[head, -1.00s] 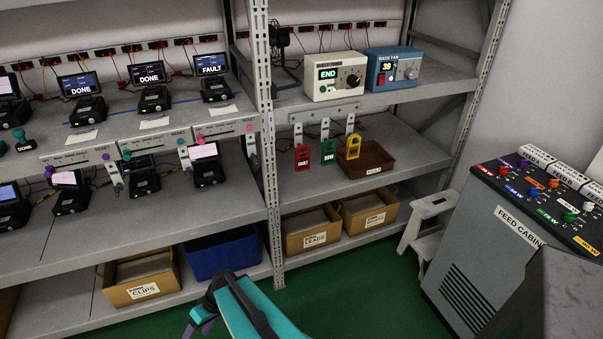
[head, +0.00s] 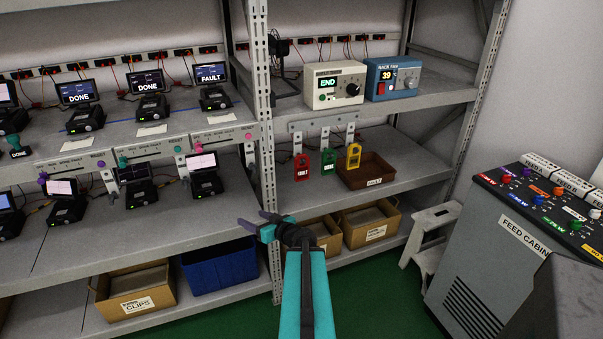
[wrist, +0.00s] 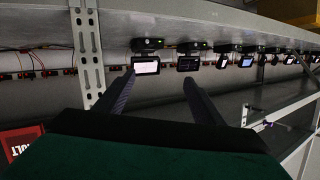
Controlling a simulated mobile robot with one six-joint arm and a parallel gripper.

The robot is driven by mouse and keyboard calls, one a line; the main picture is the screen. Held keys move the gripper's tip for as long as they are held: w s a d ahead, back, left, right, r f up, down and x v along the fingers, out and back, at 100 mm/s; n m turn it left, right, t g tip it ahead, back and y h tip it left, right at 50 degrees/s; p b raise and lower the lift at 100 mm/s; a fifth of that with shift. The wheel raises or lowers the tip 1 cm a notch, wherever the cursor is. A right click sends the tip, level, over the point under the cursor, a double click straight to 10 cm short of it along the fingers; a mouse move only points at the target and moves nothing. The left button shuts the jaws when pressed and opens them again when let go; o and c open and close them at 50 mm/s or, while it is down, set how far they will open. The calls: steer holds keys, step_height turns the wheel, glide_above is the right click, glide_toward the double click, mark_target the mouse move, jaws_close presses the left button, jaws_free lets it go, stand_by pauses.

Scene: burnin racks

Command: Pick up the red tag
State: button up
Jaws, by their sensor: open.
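The red tag (head: 302,167) hangs from a hook rail on the right-hand rack, left of a green tag (head: 329,161) and a yellow tag (head: 353,155). My gripper (head: 257,220) is open and empty in the head view, below and left of the red tag and clear of it, in front of the rack post. In the wrist view, my two dark fingers (wrist: 155,98) stand wide apart with nothing between them. A red panel with white lettering shows at the lower left of the wrist view; I cannot tell whether it is the tag.
A brown tray (head: 368,176) sits on the shelf beside the tags. The perforated rack post (head: 264,120) stands left of them. Cardboard boxes (head: 372,226) and a blue bin (head: 220,267) fill the lower shelves. A feed cabinet (head: 500,240) and a step stool (head: 430,240) stand at right.

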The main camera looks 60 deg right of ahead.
steer(key=s+d+r+m+h, duration=0.1)
steer(key=s+d+r+h, duration=0.15)
steer(key=s+d, duration=0.2)
steer(key=s+d+r+m+h, duration=0.1)
steer(key=s+d+r+h, duration=0.1)
steer(key=s+d+r, duration=0.3)
steer(key=h+b, duration=0.1)
steer(key=h, duration=0.2)
glide_toward(303, 170)
steer(key=shift+w+d+m, duration=0.15)
steer(key=shift+w+m, duration=0.15)
steer(key=shift+w, duration=0.05)
steer(key=shift+w+b, duration=0.15)
steer(key=shift+b, duration=0.15)
steer(key=b+x, duration=0.3)
steer(key=shift+w+d+r, duration=0.1)
steer(key=shift+w+d, duration=0.1)
steer(key=shift+d, duration=0.05)
steer(key=shift+p+x, duration=0.65)
steer(key=shift+x, duration=1.75)
steer(key=shift+d, duration=0.1)
